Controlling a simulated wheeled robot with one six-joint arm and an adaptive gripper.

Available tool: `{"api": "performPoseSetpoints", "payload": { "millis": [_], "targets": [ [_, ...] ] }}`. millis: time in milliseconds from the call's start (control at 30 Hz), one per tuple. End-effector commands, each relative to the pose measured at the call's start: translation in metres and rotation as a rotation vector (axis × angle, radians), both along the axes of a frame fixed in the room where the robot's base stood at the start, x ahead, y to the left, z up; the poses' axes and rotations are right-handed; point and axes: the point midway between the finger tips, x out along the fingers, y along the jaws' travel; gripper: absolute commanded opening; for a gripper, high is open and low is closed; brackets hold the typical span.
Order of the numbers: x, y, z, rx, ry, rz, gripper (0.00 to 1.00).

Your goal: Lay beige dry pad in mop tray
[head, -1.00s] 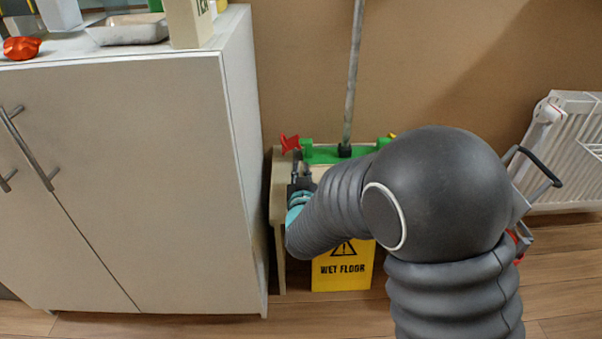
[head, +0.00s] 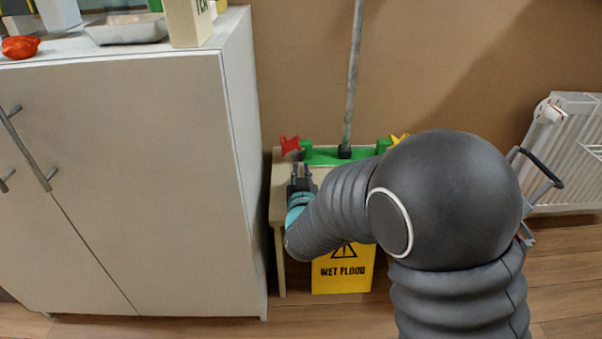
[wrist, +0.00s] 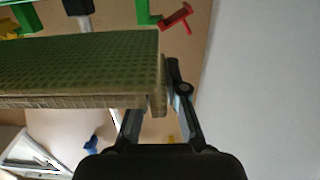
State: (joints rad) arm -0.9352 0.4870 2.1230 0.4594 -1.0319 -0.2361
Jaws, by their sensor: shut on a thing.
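My gripper (head: 301,168) is at the left part of a small beige table (head: 277,208), in front of the green frame. In the wrist view my gripper (wrist: 158,112) is shut on the edge of a beige-olive, waffle-textured pad (wrist: 80,65), which stretches left out of the picture. In the head view I cannot make out the pad; my arm hides much of that area.
A mop pole (head: 352,80) rises from the green frame. A yellow wet-floor sign (head: 342,273) stands in front of the table. A white cabinet (head: 130,190) stands close on the left with items on top. A white radiator (head: 570,155) is at the right.

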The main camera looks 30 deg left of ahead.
Motion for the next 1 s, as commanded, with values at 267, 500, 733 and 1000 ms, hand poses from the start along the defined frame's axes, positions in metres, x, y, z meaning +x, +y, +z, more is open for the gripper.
{"api": "performPoseSetpoints", "payload": {
  "millis": [267,500,733,1000],
  "targets": [
    [0.0,0.0,-0.007,0.0,0.0,0.0,0.0],
    [0.0,0.0,-0.013,0.0,0.0,0.0,0.0],
    [0.0,0.0,-0.019,0.0,0.0,0.0,0.0],
    [0.0,0.0,-0.025,-0.001,0.0,0.0,0.0]
  ]
}}
